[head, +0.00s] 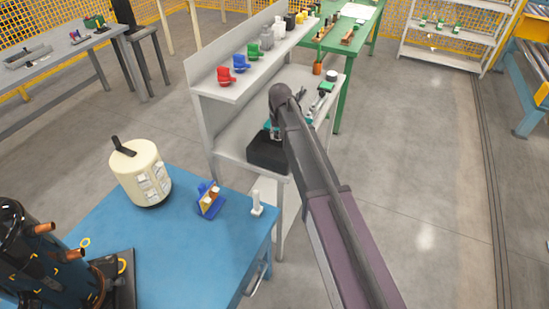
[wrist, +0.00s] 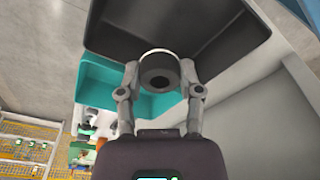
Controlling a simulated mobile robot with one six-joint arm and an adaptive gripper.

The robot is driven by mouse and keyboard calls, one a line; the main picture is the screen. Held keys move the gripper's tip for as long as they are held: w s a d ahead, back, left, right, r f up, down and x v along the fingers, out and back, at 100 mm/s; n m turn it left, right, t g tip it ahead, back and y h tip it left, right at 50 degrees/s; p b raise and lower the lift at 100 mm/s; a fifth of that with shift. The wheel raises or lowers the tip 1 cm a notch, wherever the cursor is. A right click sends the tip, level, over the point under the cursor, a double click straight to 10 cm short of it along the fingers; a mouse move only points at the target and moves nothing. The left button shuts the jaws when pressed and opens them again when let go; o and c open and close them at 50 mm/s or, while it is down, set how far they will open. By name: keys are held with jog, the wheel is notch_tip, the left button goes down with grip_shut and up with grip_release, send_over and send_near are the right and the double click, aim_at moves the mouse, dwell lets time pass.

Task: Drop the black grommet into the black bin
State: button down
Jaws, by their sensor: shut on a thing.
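In the wrist view my gripper (wrist: 159,84) is shut on the black grommet (wrist: 158,79), a dark ring with a hole in its middle. The gripper holds it over the near part of the black bin (wrist: 235,45), an open dark box that fills the upper part of the wrist view. In the head view the black bin (head: 266,155) stands on the lower shelf of the grey shelf bench. There my arm reaches to the bin, and the grommet and the fingers are hidden behind it.
A teal bin (wrist: 95,82) sits right beside the black bin. A grey upper shelf (head: 262,62) with red, blue and green parts runs above the lower shelf. A blue table (head: 180,250) with a cream canister (head: 140,172) stands at the front left. Open floor (head: 420,190) lies to the right.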

jog(key=shift+f+b, duration=1.5)
jog(key=shift+f, duration=0.3)
jog(key=shift+c, duration=0.9)
grip_release()
jog(key=s+d+r+m+g+p, duration=0.1)
jog(key=s+d+m, duration=0.2)
jog(key=s+d, duration=2)
jog(key=s, duration=0.3)
jog(key=shift+r+p, duration=0.3)
jog(key=shift+p, duration=0.05)
jog(key=shift+w, duration=0.1)
